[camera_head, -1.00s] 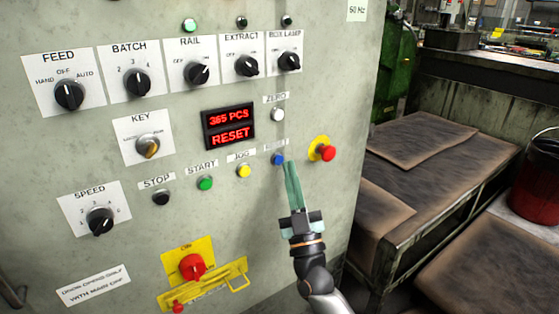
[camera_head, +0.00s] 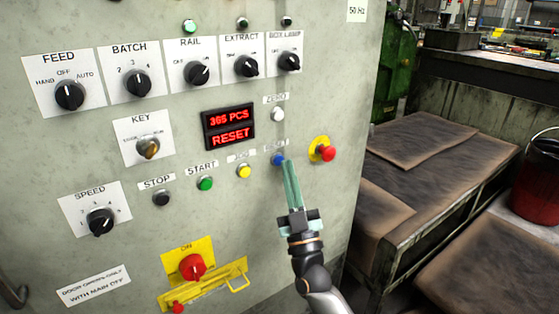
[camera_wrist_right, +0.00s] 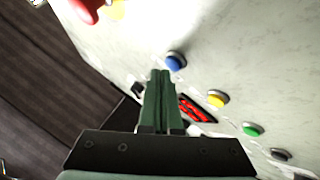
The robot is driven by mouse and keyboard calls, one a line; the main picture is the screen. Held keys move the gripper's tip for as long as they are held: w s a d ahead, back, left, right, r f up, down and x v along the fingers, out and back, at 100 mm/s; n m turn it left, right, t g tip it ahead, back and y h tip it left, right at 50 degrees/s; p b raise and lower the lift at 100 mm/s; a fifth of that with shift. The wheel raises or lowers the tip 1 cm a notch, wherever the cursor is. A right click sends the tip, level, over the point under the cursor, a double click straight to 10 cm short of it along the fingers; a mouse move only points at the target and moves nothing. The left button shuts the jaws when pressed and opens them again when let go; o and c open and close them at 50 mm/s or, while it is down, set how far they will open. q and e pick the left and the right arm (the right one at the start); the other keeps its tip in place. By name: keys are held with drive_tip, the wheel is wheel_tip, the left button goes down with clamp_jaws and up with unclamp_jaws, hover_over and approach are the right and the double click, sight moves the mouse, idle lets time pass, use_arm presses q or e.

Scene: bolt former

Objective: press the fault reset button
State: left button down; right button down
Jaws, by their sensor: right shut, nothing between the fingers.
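The blue button (camera_head: 278,160) sits on the grey panel (camera_head: 240,190) at the right end of the lower button row. Its label is too blurred to read for certain. My right gripper (camera_head: 287,162) is shut and empty, its green fingertips just below and right of the blue button in the head view. In the right wrist view the blue button (camera_wrist_right: 175,61) stands just beyond the shut fingertips (camera_wrist_right: 160,72), a little to their right. I cannot tell whether they touch. A display (camera_head: 230,128) reads "365 PCS" and "RESET" in red. My left gripper is not in view.
A red emergency stop (camera_head: 327,153) on a yellow base is close right of the blue button. The yellow button (camera_head: 243,171), green START button (camera_head: 205,183) and black STOP button (camera_head: 162,198) lie to the left. A white ZERO button (camera_head: 278,114) is above.

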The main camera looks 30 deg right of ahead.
drive_tip(key=shift+w, duration=0.55)
idle(0.7)
drive_tip(key=shift+s, duration=0.15)
drive_tip(key=shift+s+p, duration=0.5)
drive_tip(key=shift+s, duration=0.2)
drive_tip(key=s+p, duration=0.2)
drive_tip(key=s, duration=0.3)
drive_tip(key=shift+d, duration=0.2)
idle(0.8)
